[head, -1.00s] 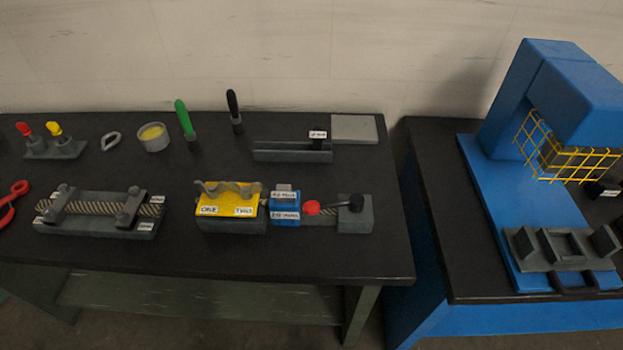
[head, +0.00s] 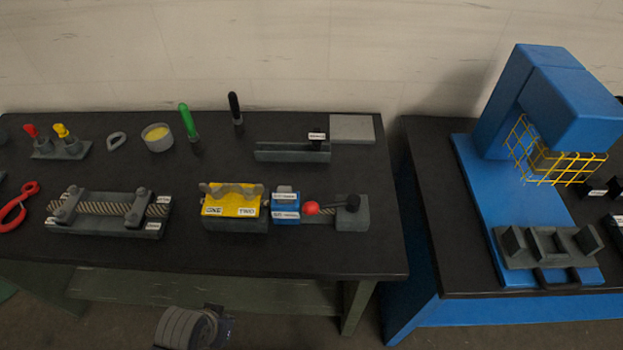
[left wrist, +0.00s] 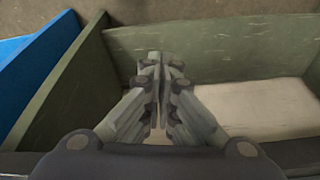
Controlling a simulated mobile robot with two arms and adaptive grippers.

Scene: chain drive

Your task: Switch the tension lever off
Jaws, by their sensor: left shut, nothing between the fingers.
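The tension lever is a dark arm with a red knob (head: 312,208) at its left end and a black round end (head: 353,201) on a grey block (head: 352,216). It lies roughly level, beside the blue block (head: 285,205) with white labels. In the left wrist view my left gripper (left wrist: 160,60) is shut and empty, in front of the green table frame and apart from the lever. A grey rounded part of my arm shows at the bottom of the head view. The left fingertips are not clear there. My right gripper is not in view.
The yellow block marked ONE and TWO (head: 231,205) stands left of the blue block. A grey channel (head: 292,152) sits behind. A blue press (head: 540,120) stands right, across a gap.

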